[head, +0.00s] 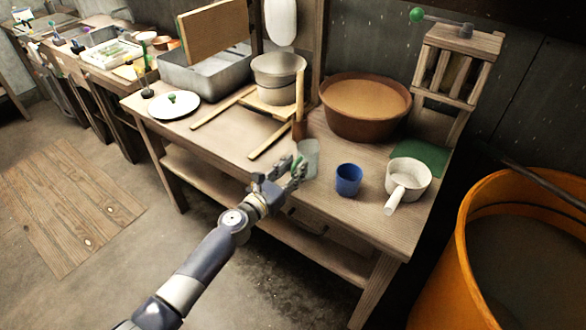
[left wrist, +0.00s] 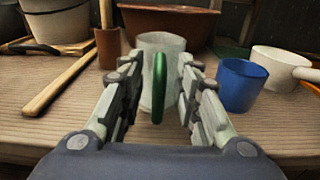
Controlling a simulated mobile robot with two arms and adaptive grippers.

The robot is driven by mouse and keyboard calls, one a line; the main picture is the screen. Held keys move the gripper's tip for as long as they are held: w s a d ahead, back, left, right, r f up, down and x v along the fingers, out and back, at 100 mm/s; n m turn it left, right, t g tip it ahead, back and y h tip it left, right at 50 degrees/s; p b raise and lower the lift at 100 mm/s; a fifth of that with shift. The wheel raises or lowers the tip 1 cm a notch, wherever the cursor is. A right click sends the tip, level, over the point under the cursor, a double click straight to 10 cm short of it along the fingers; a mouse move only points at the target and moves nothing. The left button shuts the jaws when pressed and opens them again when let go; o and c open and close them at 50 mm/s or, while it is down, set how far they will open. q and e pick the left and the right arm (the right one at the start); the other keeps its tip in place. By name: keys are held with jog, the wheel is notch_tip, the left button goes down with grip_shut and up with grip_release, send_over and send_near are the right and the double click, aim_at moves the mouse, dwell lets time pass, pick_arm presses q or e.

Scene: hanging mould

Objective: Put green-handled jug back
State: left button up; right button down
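The jug (head: 308,160) is pale and translucent and stands upright on the wooden table, near its front edge. Its green handle (left wrist: 158,88) faces me in the left wrist view. My left gripper (head: 296,172) is at the jug's handle. In the left wrist view my left gripper (left wrist: 160,112) has its two fingers apart, one on each side of the green handle, with gaps visible between fingers and handle. The jug's lower part is partly hidden by the fingers. My right gripper is not in view.
A blue cup (head: 348,180) and a white pan (head: 408,178) stand right of the jug. A brown basin (head: 365,108) is behind, beside a green mat (head: 421,154). A wooden-handled tool (head: 299,115) and a metal pot (head: 278,78) stand to the left.

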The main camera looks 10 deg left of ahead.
pick_arm(q)
jog(key=shift+r, duration=0.1)
jog(key=shift+s, duration=0.2)
jog(key=v, duration=1.1)
jog(key=shift+s+a, duration=0.2)
jog(key=shift+s, duration=0.1)
